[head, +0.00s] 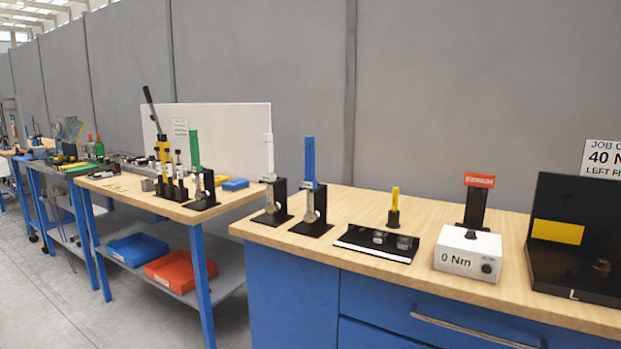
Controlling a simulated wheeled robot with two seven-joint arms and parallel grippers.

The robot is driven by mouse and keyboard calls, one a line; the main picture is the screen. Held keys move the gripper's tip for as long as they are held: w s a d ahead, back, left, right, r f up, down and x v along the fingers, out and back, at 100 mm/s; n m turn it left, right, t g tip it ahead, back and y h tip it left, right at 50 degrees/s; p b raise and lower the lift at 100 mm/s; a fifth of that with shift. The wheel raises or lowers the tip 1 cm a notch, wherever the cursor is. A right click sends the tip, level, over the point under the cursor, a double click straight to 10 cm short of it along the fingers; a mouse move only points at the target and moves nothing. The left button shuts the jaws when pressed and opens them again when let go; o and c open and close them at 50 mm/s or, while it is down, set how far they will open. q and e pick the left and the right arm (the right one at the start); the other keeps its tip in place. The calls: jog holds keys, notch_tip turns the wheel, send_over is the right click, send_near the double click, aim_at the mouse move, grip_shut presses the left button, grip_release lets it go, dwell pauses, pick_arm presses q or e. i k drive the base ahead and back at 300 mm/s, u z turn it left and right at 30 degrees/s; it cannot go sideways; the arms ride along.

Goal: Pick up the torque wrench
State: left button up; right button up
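Upright tools with coloured handles stand in black holders; they look like wrenches, but I cannot tell for sure which is the torque wrench. One has a blue handle (309,160) and stands on the near wooden bench top. One with a white handle (268,155) stands just left of it. A green-handled one (195,150) stands on the bench further left. Neither of my grippers is in view.
The near bench (350,205) also carries a black tray (352,246) with sockets, a yellow-handled tool (395,198), a white box reading 0 Nm (480,245) and a black fixture (540,262). A sign (603,157) reads 40 N. A second bench (112,184) stands left.

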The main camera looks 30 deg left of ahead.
aim_at(309, 182)
jog(key=u, duration=0.8)
jog(key=i, duration=0.7)
jog(key=u, duration=0.9)
jog(key=i, duration=1)
jog(key=z, duration=0.3)
